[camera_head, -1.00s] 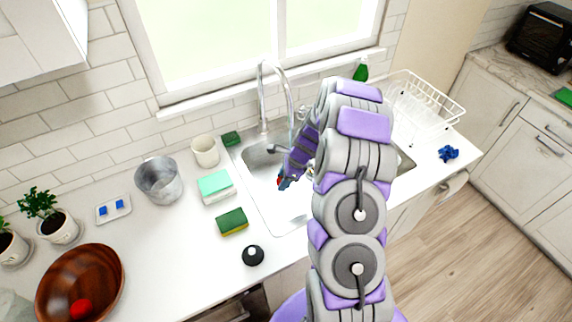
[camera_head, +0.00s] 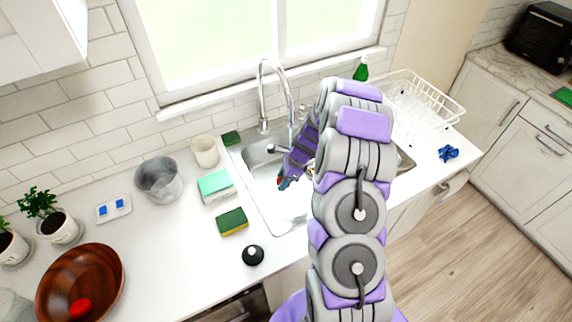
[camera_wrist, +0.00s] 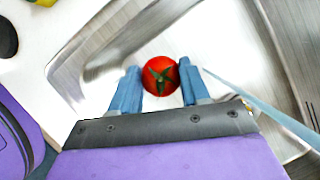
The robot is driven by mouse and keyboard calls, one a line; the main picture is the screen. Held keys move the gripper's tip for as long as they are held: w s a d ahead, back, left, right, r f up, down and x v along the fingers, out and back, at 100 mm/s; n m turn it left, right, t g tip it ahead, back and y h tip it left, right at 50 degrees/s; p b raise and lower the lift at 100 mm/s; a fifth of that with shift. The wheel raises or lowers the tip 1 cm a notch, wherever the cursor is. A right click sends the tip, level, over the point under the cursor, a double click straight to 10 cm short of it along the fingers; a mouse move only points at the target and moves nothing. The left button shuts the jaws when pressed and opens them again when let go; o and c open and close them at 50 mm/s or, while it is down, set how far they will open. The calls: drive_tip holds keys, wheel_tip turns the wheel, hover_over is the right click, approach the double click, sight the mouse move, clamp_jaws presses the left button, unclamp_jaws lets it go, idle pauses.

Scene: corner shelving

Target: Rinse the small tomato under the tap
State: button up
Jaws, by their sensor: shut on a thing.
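The small red tomato (camera_wrist: 160,75) with a green star-shaped top sits between the two blue fingers of my gripper (camera_wrist: 160,88) in the wrist view. The fingers are shut on it. In the head view my gripper (camera_head: 283,182) is over the sink basin (camera_head: 262,192), and only a small red patch of the tomato shows. The tall curved chrome tap (camera_head: 263,95) stands behind the basin. A thin bluish streak (camera_wrist: 255,100), which looks like water, passes right of the fingers in the wrist view, apart from the tomato. My arm hides much of the sink.
A wooden bowl (camera_head: 112,262) with a red item inside stands at the left. Sponges (camera_head: 232,222), a white cup (camera_head: 205,151), a grey pot (camera_head: 158,180) and a black-knobbed item (camera_head: 253,255) stand left of the sink. A white dish rack (camera_head: 440,112) is at the right.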

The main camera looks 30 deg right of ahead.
drive_tip(key=shift+r, duration=0.1)
drive_tip(key=s+a+r+p, duration=0.3)
drive_tip(key=s+r, duration=0.1)
idle(0.7)
drive_tip(key=shift+s+f, duration=0.1)
drive_tip(key=shift+f, duration=0.05)
idle(0.5)
